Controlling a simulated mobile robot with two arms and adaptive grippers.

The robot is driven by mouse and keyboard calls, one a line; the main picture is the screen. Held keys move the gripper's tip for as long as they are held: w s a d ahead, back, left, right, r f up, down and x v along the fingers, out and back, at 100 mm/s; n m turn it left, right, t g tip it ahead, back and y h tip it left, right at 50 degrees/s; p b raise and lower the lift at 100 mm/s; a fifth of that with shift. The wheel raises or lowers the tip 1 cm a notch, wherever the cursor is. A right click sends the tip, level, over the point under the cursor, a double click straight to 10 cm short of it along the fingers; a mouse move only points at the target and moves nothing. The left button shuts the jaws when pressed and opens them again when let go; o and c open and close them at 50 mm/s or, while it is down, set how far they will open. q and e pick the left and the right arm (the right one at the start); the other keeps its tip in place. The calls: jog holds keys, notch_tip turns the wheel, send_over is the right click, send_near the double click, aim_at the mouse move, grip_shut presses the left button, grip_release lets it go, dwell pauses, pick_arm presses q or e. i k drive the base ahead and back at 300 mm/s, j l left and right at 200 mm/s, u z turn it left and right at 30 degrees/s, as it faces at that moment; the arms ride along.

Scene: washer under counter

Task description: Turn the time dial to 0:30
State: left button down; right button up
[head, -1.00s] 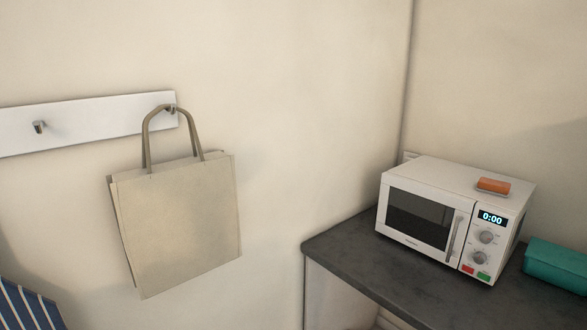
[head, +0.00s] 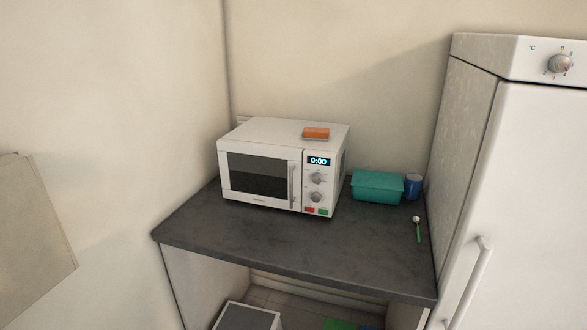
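A white microwave (head: 285,128) stands on the dark counter in the middle of the head view, its door shut. Its display (head: 318,161) reads 0:00. Below the display are two grey round dials, an upper dial (head: 317,179) and a lower dial (head: 316,197). I cannot tell from their small labels which one is the time dial. A red button (head: 309,210) and a green button (head: 323,212) sit at the panel's bottom. Neither of my grippers is in view.
An orange sponge-like block (head: 316,133) lies on the microwave. A teal box (head: 377,187), a blue cup (head: 412,187) and a green-handled spoon (head: 417,229) are to its right. The dark counter (head: 300,255) is clear in front. A white fridge (head: 530,180) bounds the right side.

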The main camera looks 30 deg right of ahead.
aim_at(317, 197)
jog(key=z, duration=0.9)
